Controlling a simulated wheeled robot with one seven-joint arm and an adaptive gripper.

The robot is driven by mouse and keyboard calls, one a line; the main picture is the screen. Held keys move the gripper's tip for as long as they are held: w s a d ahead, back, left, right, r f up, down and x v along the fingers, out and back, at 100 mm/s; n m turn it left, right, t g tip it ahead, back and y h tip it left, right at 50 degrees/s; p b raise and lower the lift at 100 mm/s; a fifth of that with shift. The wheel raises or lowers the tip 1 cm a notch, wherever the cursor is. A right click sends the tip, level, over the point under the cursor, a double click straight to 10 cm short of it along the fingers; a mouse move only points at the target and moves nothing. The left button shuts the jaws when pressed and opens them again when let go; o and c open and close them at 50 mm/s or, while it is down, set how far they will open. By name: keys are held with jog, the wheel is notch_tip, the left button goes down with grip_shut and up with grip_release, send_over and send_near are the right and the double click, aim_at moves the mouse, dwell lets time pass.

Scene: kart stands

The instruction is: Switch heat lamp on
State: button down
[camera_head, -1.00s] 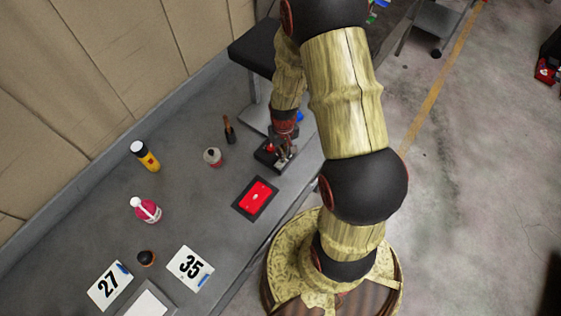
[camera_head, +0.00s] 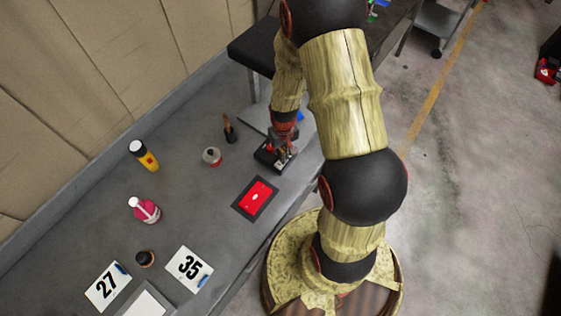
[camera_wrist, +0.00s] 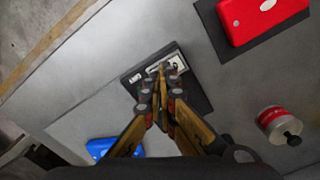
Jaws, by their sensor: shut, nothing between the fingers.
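A black switch box (camera_head: 265,160) sits on the grey bench near its front edge, by the foot of a stand. In the wrist view the box (camera_wrist: 199,95) carries a pale plate with small markings. My gripper (camera_head: 283,158) is over the box, pointing down. In the wrist view its fingertips (camera_wrist: 160,72) are shut together with nothing between them, at or just above the pale plate. I cannot tell if they touch it. A dark slab-like head (camera_head: 255,47), perhaps the heat lamp, stands on a post above a flat base. Whether it is lit cannot be seen.
A red case on a black mat (camera_head: 238,208) lies close to the box. A blue item (camera_wrist: 112,147) lies near my fingers.

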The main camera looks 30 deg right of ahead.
jog(key=shift+f+b, duration=0.3)
jog(key=shift+f, duration=0.1)
jog(key=shift+r, duration=0.1)
jog(key=shift+r+p, duration=2.45)
jog(key=shift+r, duration=1)
jog(key=s+a+r+n+t+b, duration=0.1)
jog(key=s+a+r+t+b, duration=0.1)
jog(key=s+a+r+b, duration=0.4)
jog(key=s+a+r+n+t+b, duration=0.1)
jog(key=s+a+r+t+b, duration=0.2)
jog(key=r+b, duration=0.9)
jog(key=s+a+b, duration=0.1)
jog(key=s+a, duration=0.1)
jog(key=s, duration=0.1)
jog(key=shift+a+r+t, duration=0.3)
jog(key=shift+a+r, duration=0.05)
jog(key=shift+a, duration=0.05)
